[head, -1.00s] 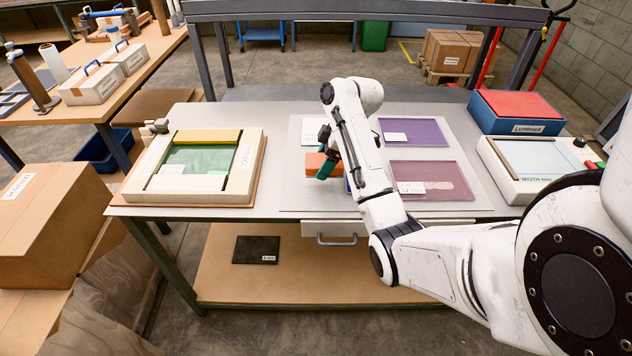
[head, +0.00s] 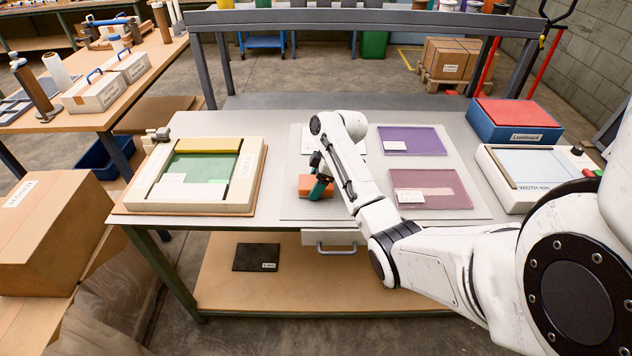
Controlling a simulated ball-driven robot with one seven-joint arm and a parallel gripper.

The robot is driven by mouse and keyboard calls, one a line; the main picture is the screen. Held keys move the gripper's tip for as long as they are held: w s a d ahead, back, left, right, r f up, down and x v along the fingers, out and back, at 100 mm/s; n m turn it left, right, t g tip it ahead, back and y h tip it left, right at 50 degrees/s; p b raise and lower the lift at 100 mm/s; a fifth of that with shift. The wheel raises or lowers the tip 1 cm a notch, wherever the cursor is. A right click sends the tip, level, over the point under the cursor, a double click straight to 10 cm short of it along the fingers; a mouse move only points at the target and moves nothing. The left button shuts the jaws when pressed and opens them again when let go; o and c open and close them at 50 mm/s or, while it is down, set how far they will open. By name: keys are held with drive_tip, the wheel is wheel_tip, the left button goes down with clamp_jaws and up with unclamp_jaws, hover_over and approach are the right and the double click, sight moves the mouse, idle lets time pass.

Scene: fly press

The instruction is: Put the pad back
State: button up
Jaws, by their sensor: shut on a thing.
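An orange block (head: 306,184), which I take to be the pad, is at the near left part of the grey mat (head: 300,209) on the table. My gripper (head: 320,188), with dark green fingers, is at its right side and shut on it. Part of the block is hidden behind the fingers, and I cannot tell whether it touches the mat. A flat black piece with a white label (head: 256,257) lies on the lower shelf.
A cream frame with a green window (head: 201,167) stands at left. A purple plate (head: 412,141) and a mauve plate (head: 432,188) lie right of my arm. A blue box with a red top (head: 514,119) and a white light box (head: 533,168) stand at right. A drawer handle (head: 337,249) protrudes in front.

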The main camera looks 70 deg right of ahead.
drive_tip(key=o, duration=0.9)
drive_tip(key=shift+f, duration=0.1)
drive_tip(key=shift+o, duration=0.2)
drive_tip(key=v, duration=1.2)
drive_tip(key=shift+m+g, duration=0.4)
drive_tip(key=shift+m, duration=0.2)
drive_tip(key=w+a+f, duration=0.1)
drive_tip(key=a+f, duration=0.1)
drive_tip(key=a, duration=0.3)
drive_tip(key=w+a+f, duration=0.1)
drive_tip(key=a+f, duration=0.2)
drive_tip(key=a, duration=0.2)
drive_tip(key=w+a+f, duration=0.2)
drive_tip(key=a, duration=0.3)
drive_tip(key=shift+f, duration=0.35)
drive_tip(key=s+a+f+m+g, duration=0.1)
drive_tip(key=s+a+f, duration=0.25)
drive_tip(key=a, duration=0.55)
drive_tip(key=s+a+f+m+g, duration=0.1)
drive_tip(key=s+a+f, duration=0.25)
drive_tip(key=a, duration=0.45)
drive_tip(key=s+a+m+h, duration=0.1)
drive_tip(key=s+a, duration=0.4)
drive_tip(key=s, duration=0.5)
drive_tip(key=shift+r+m+h, duration=0.4)
drive_tip(key=shift+r+h, duration=0.05)
drive_tip(key=shift+h, duration=0.05)
